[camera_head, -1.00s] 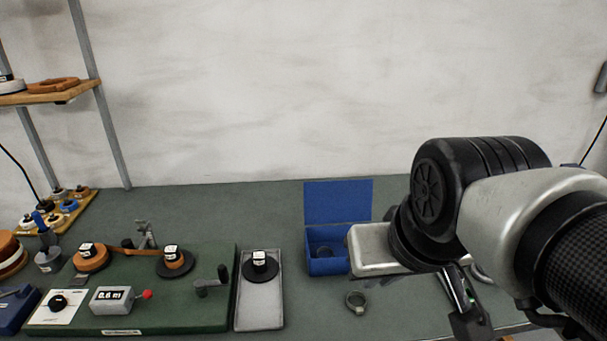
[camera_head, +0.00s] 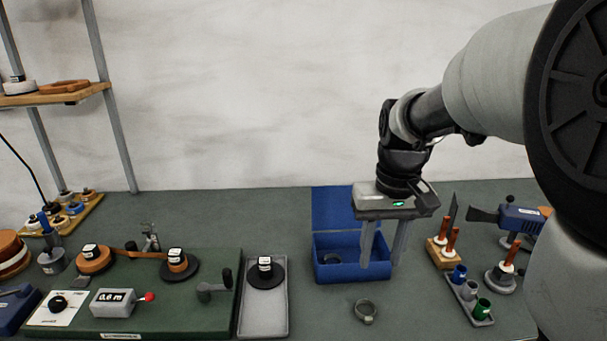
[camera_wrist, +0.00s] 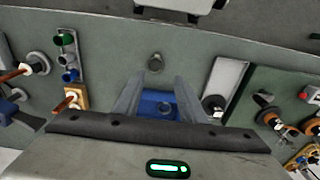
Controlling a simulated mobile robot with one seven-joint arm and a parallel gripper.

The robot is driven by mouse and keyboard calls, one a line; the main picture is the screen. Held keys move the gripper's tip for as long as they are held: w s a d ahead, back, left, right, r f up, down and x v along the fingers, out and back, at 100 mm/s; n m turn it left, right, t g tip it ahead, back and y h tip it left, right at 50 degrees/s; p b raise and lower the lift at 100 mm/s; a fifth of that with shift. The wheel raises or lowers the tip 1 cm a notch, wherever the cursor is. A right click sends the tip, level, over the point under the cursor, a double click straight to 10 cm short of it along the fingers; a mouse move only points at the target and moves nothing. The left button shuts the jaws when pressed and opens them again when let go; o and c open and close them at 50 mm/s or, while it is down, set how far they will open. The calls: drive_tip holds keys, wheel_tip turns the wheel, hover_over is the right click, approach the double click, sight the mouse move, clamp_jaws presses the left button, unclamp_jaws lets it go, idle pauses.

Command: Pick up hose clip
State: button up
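The hose clip (camera_head: 365,311) appears to be the small grey ring with a lug on the green table, in front of the blue box. It also shows in the wrist view (camera_wrist: 156,62), just beyond my fingertips. My gripper (camera_head: 381,265) points down over the right part of the blue box (camera_head: 335,271), behind the clip. Its two fingers are spread with nothing between them, and they straddle the box in the wrist view (camera_wrist: 158,76). A dark round thing (camera_head: 331,258) lies inside the box, partly hidden; I cannot tell what it is.
A grey tray (camera_head: 265,319) with a black spool stands left of the clip. A green winding board (camera_head: 190,320) lies farther left. To the right stand a wooden block (camera_head: 443,262) with copper-coloured rods and a rack of coloured cups (camera_head: 467,293). The table around the clip is clear.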

sight(369, 319)
drive_tip(key=shift+g, duration=0.3)
drive_tip(key=f+b, duration=0.1)
drive_tip(key=f, duration=0.5)
drive_tip(key=w+f+b, duration=0.1)
drive_tip(key=f, duration=0.6)
drive_tip(key=f+b, duration=0.1)
drive_tip(key=f, duration=0.5)
drive_tip(key=shift+w+d+f+b, duration=0.15)
drive_tip(key=shift+d+b, duration=0.15)
drive_tip(key=shift+b, duration=0.05)
clamp_jaws()
